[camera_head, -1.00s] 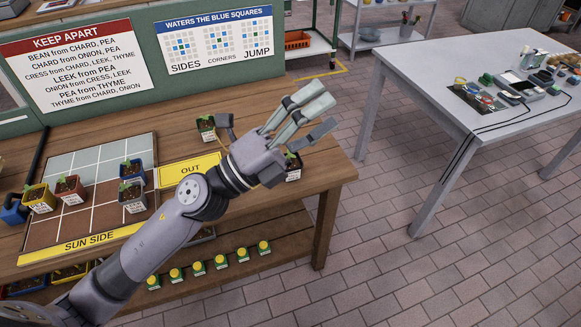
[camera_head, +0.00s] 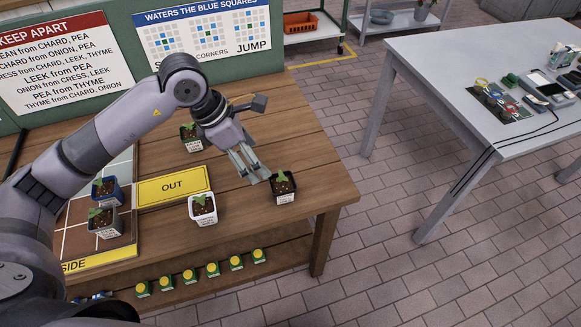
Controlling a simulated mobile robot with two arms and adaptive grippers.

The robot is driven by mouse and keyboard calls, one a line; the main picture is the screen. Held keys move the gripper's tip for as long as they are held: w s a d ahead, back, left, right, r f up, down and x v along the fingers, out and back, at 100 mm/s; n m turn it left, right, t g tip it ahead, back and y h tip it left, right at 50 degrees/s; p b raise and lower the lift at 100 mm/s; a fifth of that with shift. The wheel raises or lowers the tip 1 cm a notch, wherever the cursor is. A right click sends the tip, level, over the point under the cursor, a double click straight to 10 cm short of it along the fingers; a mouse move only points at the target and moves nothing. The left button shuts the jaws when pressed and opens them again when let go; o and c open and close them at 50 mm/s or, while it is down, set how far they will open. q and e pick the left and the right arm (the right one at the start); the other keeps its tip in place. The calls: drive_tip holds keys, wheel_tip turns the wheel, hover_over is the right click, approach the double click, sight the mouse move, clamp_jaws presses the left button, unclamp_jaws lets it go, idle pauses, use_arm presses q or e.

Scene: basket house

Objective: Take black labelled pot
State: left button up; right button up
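A black pot with a white label and a green seedling (camera_head: 284,196) stands upright near the right end of the wooden bench (camera_head: 310,160). Another dark labelled pot (camera_head: 191,144) stands farther back, behind the OUT sign. My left gripper (camera_head: 257,178) points down and right, its pale fingertips just left of the right-hand black pot. The fingers look parted with nothing between them, and they appear apart from the pot. My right gripper is out of view.
A white pot (camera_head: 204,217) stands in front of the yellow OUT sign (camera_head: 173,186). A blue pot (camera_head: 106,194) and a grey-white pot (camera_head: 105,225) stand on the tiled board at left. Small yellow-topped items (camera_head: 213,269) line the lower shelf. A grey table (camera_head: 440,75) stands right.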

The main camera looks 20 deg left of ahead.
use_arm(q)
drive_tip(key=p, duration=0.2)
hover_over(278, 183)
drive_tip(key=s+a, duration=0.2)
drive_tip(key=f, duration=0.7)
drive_tip(key=shift+d+f, duration=0.15)
drive_tip(key=shift+d, duration=0.05)
drive_tip(key=p+x, duration=0.1)
drive_tip(key=x, duration=0.1)
drive_tip(key=shift+w+f, duration=0.25)
drive_tip(key=shift+f, duration=0.1)
drive_tip(key=shift+d+f, duration=0.15)
drive_tip(key=shift+f, duration=0.3)
drive_tip(key=shift+w+d+f, duration=0.1)
drive_tip(key=shift+w+f, duration=0.05)
drive_tip(key=shift+f, duration=0.05)
drive_tip(key=x, duration=0.1)
drive_tip(key=p+x, duration=0.2)
drive_tip(key=x, duration=0.1)
drive_tip(key=shift+w+f, duration=0.1)
drive_tip(key=shift+w, duration=0.2)
drive_tip(key=shift+f, duration=0.2)
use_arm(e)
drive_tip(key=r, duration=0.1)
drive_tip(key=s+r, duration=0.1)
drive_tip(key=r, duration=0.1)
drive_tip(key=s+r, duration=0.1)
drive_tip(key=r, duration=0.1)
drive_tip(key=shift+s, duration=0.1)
